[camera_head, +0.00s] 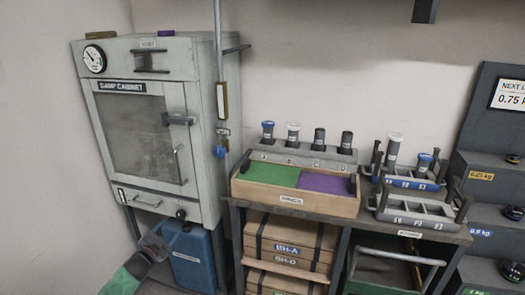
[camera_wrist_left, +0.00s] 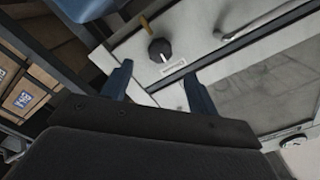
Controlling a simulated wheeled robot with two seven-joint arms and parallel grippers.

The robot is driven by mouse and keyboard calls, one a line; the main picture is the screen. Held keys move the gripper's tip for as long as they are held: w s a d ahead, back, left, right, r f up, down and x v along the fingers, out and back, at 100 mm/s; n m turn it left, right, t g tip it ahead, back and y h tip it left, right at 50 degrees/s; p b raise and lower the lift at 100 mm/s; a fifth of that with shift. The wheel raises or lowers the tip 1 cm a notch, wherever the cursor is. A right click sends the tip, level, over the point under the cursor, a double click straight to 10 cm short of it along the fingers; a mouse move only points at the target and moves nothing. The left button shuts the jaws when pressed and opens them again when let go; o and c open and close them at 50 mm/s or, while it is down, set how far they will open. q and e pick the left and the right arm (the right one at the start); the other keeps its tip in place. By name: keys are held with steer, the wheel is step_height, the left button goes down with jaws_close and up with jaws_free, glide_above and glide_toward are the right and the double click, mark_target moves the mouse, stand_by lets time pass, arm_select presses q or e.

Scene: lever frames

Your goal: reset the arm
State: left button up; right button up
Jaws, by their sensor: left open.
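My left gripper (camera_head: 156,243) is low at the left in the head view, at the end of my green-sleeved arm. It is in front of the lower part of the damp cabinet (camera_head: 196,100), beside a blue container (camera_head: 190,258). In the left wrist view my left gripper (camera_wrist_left: 160,88) has its two dark blue fingers apart, with nothing between them. Beyond the fingers are the cabinet's pale front (camera_wrist_left: 215,62) and a black knob (camera_wrist_left: 160,50). The knob also shows in the head view (camera_head: 181,214). I cannot tell whether a finger touches the cabinet. My right gripper is not in view.
A shelf right of the cabinet holds a rings tray (camera_head: 290,202) with green and purple sections, a row of capped vials behind it, and grey racks (camera_head: 412,208). Boxes (camera_head: 290,233) are stacked below. A dark weight stand (camera_head: 490,150) is at the far right.

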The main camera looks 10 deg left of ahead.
arm_select(q)
steer(key=a+f+n+g+y, duration=0.3)
steer(key=a+y, duration=0.1)
steer(key=s+d+r+n+g+h+p, duration=0.25)
steer(key=s+d+g, duration=0.25)
steer(key=s+d, duration=1.35)
steer(key=s+d+r+n+g+h+p, duration=0.1)
steer(key=s+d+r+n+g+p, duration=0.35)
steer(key=s+d, duration=1.45)
steer(key=s+d+f+m+g+h, duration=0.1)
steer(key=s+d+f+m+g, duration=0.1)
steer(key=s+d, duration=0.4)
steer(key=s+f+g, duration=0.1)
steer(key=s, duration=0.1)
steer(key=shift+s+f, duration=0.15)
steer(key=shift+s, duration=0.25)
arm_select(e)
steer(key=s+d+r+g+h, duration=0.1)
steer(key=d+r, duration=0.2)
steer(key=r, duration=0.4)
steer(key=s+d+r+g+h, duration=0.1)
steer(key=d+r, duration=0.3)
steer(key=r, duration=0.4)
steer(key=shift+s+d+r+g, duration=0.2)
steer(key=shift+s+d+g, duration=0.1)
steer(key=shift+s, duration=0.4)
